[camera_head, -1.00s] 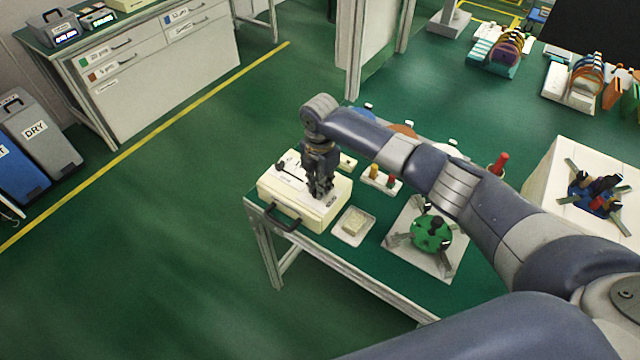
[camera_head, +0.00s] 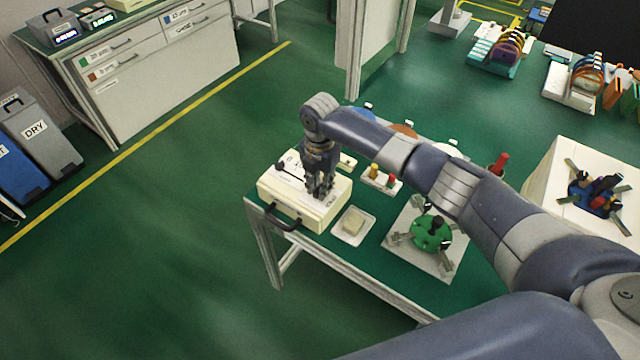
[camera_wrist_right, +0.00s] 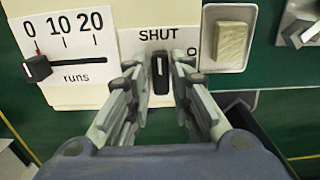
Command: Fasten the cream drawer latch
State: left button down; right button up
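The cream drawer unit (camera_head: 330,213) sits at the table's left end, with a black handle (camera_head: 285,222) on its front; the drawer looks closed. In the right wrist view, the latch is a black upright knob (camera_wrist_right: 160,76) on the cream top. Its white line points up to the word "SHUT"; an "O" label, partly hidden, is to its right. My right gripper (camera_head: 320,192) points down over the unit. In the wrist view its open fingers (camera_wrist_right: 157,82) stand on either side of the knob, with visible gaps. My left gripper is out of view.
A slider (camera_wrist_right: 37,68) stands at 0 on the "runs" scale, left of the knob. Right of the unit are a small tray (camera_head: 348,238) with a beige block and a plate with a green fixture (camera_head: 432,233). Small red and yellow pieces (camera_head: 381,175) stand behind.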

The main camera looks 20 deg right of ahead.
jog(key=shift+o, duration=0.2)
jog(key=shift+r, duration=0.25)
notch_tip(320, 180, up, 12)
jog(key=shift+f, duration=0.2)
dwell(0.5)
